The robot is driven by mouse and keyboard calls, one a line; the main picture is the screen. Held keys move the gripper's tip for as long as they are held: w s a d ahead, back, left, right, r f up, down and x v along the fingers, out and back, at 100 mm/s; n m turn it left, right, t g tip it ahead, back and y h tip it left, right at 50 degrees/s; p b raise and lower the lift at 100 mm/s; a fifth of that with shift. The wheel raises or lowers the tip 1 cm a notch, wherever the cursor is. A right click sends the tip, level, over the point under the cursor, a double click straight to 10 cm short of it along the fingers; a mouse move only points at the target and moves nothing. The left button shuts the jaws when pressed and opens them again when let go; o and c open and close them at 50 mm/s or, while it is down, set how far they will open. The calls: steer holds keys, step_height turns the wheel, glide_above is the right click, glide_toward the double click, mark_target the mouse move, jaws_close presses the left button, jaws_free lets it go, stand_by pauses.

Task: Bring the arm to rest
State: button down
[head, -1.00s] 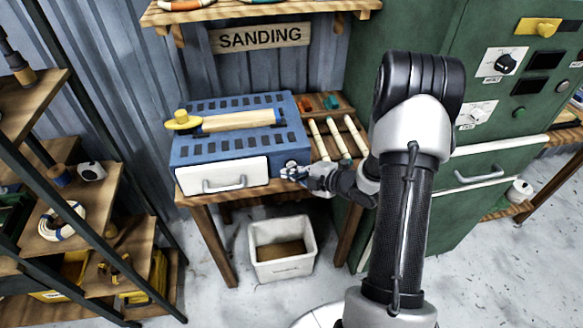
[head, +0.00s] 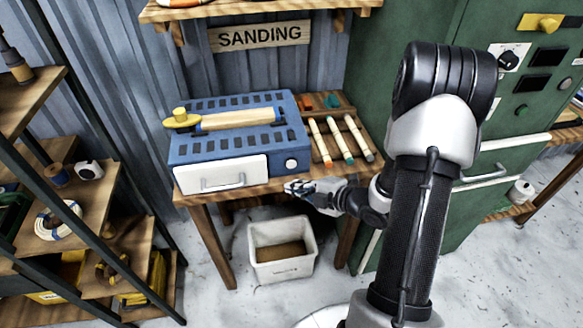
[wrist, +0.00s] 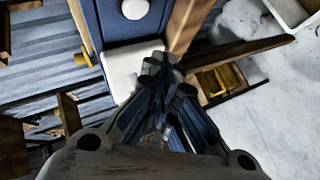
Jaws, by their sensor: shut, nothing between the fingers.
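My gripper (head: 299,187) is shut and empty in the head view, just in front of the sanding bench's front edge, below the round white knob (head: 291,164) of the blue machine. In the wrist view my gripper's fingers (wrist: 160,62) are together with nothing between them. My arm rises on the right of the head view, bent at the elbow, in front of the green cabinet.
The blue sanding machine (head: 183,153) and several coloured-tip sticks (head: 341,140) are on the wooden bench (head: 262,188). A white bin (head: 283,268) stands on the floor below. A shelf rack (head: 90,215) is at left, a green cabinet (head: 400,30) at right.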

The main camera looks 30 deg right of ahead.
steer(key=shift+s, duration=0.2)
stand_by(0.4)
step_height(320, 180, up, 15)
steer(key=s+d+m+g+h, duration=0.2)
steer(key=m+g+h, duration=0.1)
steer(key=m+h, duration=0.55)
steer(key=s+a+r+m+g+y, duration=0.1)
steer(key=s+a+m, duration=0.4)
steer(key=s, duration=0.5)
steer(key=s+a+r+m+g+y, duration=0.2)
steer(key=s+a+r+m+g, duration=0.1)
steer(key=s+a, duration=0.7)
steer(key=shift+s+r+m, duration=0.45)
steer(key=shift+r+m, duration=0.3)
steer(key=shift+m, duration=0.5)
